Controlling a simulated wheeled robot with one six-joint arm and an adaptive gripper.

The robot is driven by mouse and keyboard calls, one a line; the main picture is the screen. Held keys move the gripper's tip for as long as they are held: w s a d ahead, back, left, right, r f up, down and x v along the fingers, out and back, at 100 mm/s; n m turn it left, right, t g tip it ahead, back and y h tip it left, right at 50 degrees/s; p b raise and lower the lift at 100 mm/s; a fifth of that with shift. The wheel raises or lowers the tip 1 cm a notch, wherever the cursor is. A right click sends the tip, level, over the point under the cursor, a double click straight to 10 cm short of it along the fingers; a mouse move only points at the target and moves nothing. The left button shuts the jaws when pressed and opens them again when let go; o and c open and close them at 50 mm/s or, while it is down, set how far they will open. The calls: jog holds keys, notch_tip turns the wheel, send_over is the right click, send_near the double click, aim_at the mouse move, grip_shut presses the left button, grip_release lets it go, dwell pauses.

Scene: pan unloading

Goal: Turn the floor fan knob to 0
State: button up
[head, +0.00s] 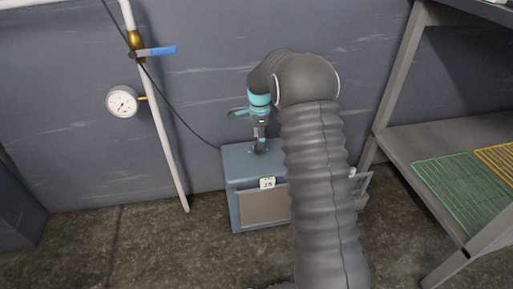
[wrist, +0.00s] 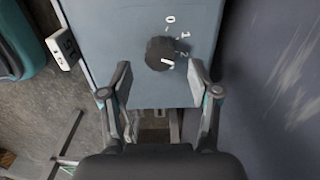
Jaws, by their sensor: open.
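The floor fan is a blue-grey box (head: 245,160) on the floor against the wall, partly hidden by my arm in the head view. Its top panel (wrist: 110,35) fills the upper middle of the wrist view. The round dark knob (wrist: 158,50) sits on that panel, with white marks 0, 1 and a fainter 2 beside it. A white mark shows at the knob's lower right edge, away from the 0. My gripper (wrist: 160,74) is open, its fingertips apart to the left and right, just below the knob in the picture. It points down at the box top in the head view (head: 259,148).
A white pipe (head: 153,110) with a gauge (head: 122,101) and blue-handled valve (head: 158,50) runs down the wall at left. A dark cable reaches the box. A metal shelf (head: 400,140) with green (head: 465,190) and yellow racks stands right. The floor at front left is clear.

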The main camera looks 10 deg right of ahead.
jog(key=shift+f, duration=1.95)
jog(key=shift+c, duration=0.3)
jog(key=c, duration=1.1)
jog(key=shift+a, duration=0.3)
jog(key=shift+d, duration=0.1)
